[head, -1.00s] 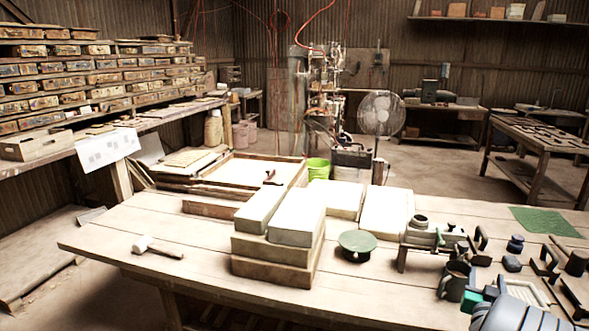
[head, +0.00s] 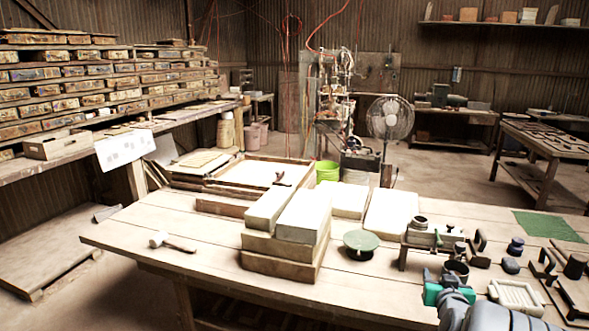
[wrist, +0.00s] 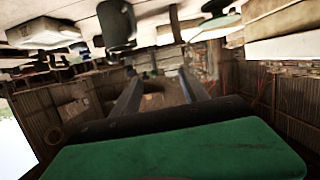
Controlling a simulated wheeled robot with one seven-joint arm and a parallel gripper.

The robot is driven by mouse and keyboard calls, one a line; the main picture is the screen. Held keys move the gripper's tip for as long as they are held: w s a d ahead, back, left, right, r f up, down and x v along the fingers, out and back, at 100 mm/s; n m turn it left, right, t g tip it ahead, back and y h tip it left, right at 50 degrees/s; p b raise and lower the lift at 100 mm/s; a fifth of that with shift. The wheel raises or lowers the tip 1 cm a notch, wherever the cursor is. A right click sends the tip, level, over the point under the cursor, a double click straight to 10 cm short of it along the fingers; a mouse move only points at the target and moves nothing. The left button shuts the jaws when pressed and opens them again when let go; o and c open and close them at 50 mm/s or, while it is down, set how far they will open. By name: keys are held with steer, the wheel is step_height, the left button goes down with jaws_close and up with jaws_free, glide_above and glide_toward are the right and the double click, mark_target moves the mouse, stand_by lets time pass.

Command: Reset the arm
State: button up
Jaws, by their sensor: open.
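My arm comes in from the bottom right corner of the head view. My gripper (head: 436,276), with a green body, is over the right front part of the workbench (head: 205,215). In the wrist view, its two dark fingers (wrist: 158,80) stand apart with nothing held between them. The green body fills the bottom of that view. The wrist picture looks upside down, with bench objects along its top. The gripper is beside a dark mug-like vessel (head: 455,270), and I cannot tell whether they touch.
Stacked blocks (head: 283,243), a green round turntable (head: 361,242) and a mallet (head: 171,241) lie left of my gripper. The bench's left front is mostly clear.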

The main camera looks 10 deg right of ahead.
steer(key=a+r+n+g+y+p, duration=0.2)
steer(key=a+y, duration=0.1)
steer(key=a, duration=0.9)
steer(key=a+r+n+g+y+p, duration=0.2)
steer(key=a+y, duration=0.1)
steer(key=a, duration=0.8)
steer(key=s+a+r+n+g+y+p, duration=0.1)
steer(key=s+a+g, duration=0.4)
steer(key=s+a, duration=1)
steer(key=s+n+p, duration=0.1)
steer(key=s+p, duration=0.1)
steer(key=shift+s+g, duration=0.3)
steer(key=shift+g, duration=0.1)
